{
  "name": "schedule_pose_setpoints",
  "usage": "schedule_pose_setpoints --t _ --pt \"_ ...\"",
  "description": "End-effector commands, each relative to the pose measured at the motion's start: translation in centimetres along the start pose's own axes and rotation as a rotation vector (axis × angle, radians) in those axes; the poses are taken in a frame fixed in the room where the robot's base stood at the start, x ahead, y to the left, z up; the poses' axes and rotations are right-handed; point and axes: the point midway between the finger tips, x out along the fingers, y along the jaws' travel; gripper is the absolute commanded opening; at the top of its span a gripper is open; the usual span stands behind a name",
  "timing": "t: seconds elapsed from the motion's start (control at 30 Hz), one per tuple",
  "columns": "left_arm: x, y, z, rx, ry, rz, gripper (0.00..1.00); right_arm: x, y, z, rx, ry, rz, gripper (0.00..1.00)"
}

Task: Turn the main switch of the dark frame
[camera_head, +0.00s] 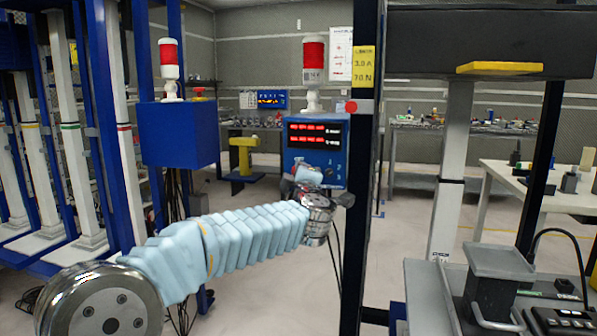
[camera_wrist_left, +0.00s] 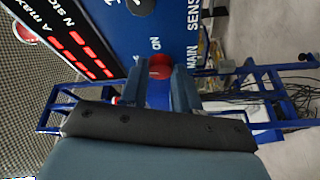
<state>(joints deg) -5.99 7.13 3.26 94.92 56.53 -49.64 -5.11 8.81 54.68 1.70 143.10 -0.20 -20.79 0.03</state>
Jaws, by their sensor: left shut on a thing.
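A blue control box (camera_head: 296,160) with two red-lit displays stands beside the dark frame's upright post (camera_head: 364,210) in the head view. In the left wrist view its blue panel (camera_wrist_left: 172,20) shows sideways, with the letters MAIN, ON and SENS. The red main switch (camera_wrist_left: 160,66) sits on it beside MAIN and ON. My left gripper (camera_head: 311,176) reaches the lower front of the box. In the left wrist view the left gripper's fingers (camera_wrist_left: 159,88) are on either side of the red switch, shut on it. The switch is hidden by the gripper in the head view. My right gripper is in neither view.
A second blue box (camera_head: 178,135) with a red-and-white lamp stands to the left, near blue racks. A red lamp (camera_head: 313,62) tops the control box. A grey machine bench (camera_head: 428,290) is at the right front. Open floor (camera_head: 240,265) lies between.

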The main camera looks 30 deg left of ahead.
Motion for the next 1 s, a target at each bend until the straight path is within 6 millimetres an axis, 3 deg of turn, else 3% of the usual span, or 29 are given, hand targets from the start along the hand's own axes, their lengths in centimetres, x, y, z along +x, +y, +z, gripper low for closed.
schedule_pose_setpoints --t 0.4,0.97,1.0 --pt "0.04 0.23 -0.09 -0.171 -0.010 -0.070 0.00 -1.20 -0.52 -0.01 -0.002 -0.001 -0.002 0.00" --pt "0.04 0.16 -0.09 -0.194 -0.011 -0.079 0.00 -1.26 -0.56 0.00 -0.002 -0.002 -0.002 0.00" --pt "0.04 0.16 -0.09 -0.194 -0.011 -0.079 0.37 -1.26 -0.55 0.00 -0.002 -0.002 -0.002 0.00"
